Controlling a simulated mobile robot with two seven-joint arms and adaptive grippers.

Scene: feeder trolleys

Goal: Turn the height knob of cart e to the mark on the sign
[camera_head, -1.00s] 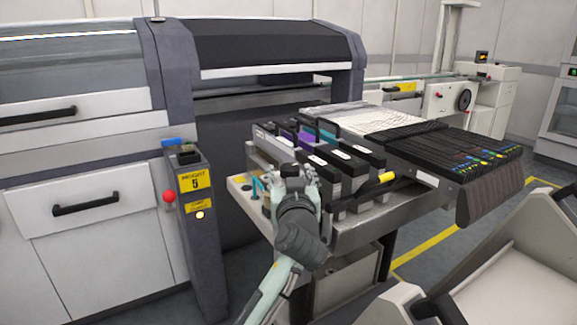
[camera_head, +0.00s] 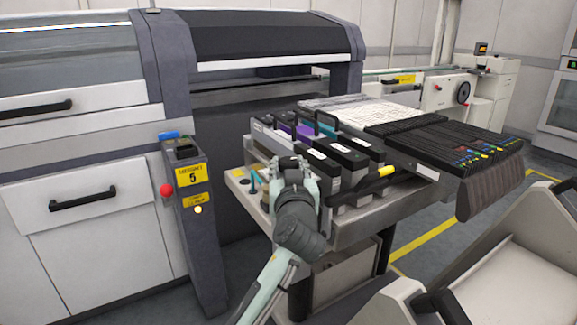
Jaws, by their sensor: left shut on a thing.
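The feeder cart (camera_head: 354,229) stands docked against the grey machine, with a metal deck carrying dark feeders. A yellow sign (camera_head: 191,175) on the machine's post reads what looks like "HEIGHT 5". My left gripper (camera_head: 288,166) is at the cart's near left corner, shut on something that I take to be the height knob. The fingers and wrist hide the knob, so its pointer and scale cannot be read. A small teal-topped pin (camera_head: 253,182) stands on the deck just left of the gripper. My right gripper is not in view.
A red button (camera_head: 166,190) and a lit yellow lamp (camera_head: 198,210) are on the post. A yellow-tipped handle (camera_head: 386,171) sticks out by the feeders. A pale tray-like body (camera_head: 515,290) fills the lower right. Grey floor with a yellow line (camera_head: 425,240) lies between.

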